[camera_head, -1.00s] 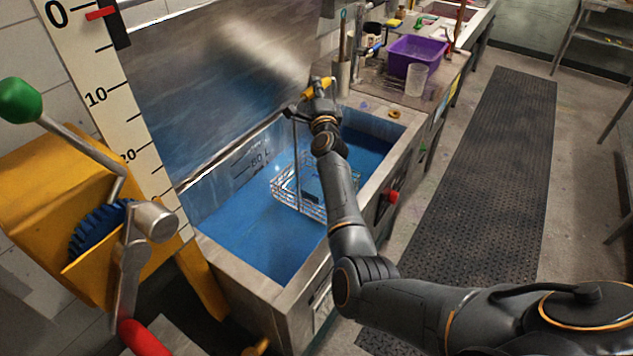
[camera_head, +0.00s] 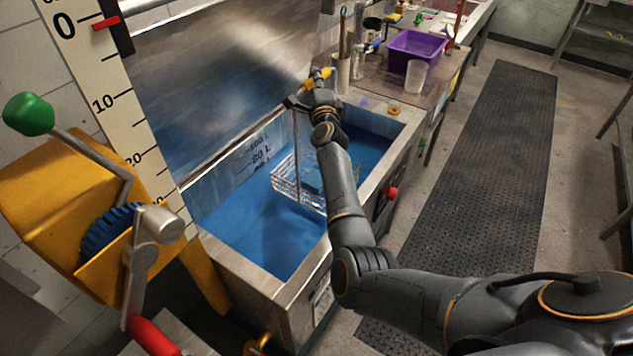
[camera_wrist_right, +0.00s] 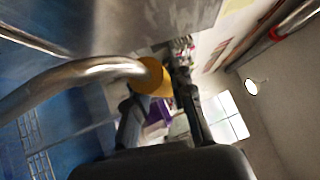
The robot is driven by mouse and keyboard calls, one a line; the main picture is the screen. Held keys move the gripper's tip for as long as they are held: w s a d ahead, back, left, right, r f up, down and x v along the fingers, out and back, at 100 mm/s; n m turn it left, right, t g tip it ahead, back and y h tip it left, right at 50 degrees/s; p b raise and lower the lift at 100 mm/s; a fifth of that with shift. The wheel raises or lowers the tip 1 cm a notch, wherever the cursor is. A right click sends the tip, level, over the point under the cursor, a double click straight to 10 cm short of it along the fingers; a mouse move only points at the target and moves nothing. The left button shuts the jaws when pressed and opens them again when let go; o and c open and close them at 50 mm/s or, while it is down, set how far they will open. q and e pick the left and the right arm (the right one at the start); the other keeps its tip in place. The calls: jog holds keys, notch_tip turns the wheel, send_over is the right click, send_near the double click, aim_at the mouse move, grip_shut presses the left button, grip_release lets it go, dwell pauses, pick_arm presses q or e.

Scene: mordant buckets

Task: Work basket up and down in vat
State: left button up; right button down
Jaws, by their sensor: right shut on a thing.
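The steel vat (camera_head: 262,283) holds blue liquid (camera_head: 250,225). A wire basket (camera_head: 300,185) hangs in the vat from a thin upright rod, at the liquid; how deep it sits is hard to tell. My right gripper (camera_head: 318,82) is above the vat's far end, shut on the basket's yellow handle (camera_head: 326,73). My right arm hides part of the basket's right side. In the right wrist view the yellow handle (camera_wrist_right: 152,78) is between the dark fingers (camera_wrist_right: 180,90), with a bent metal rod running left from it. My left gripper is not in view.
A yellow crank unit (camera_head: 60,200) with a green knob and a tall scale (camera_head: 105,90) stand at the left. A steel splash panel (camera_head: 220,75) backs the vat. A purple tub (camera_head: 414,55) and clear beaker (camera_head: 416,77) stand beyond it. The matted floor (camera_head: 480,190) at right is clear.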

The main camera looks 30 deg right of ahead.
notch_tip(320, 180, up, 10)
jog(key=p, duration=0.8)
notch_tip(320, 180, up, 8)
jog(key=shift+p, duration=0.35)
jog(key=shift+f, duration=0.2)
dwell(2.7)
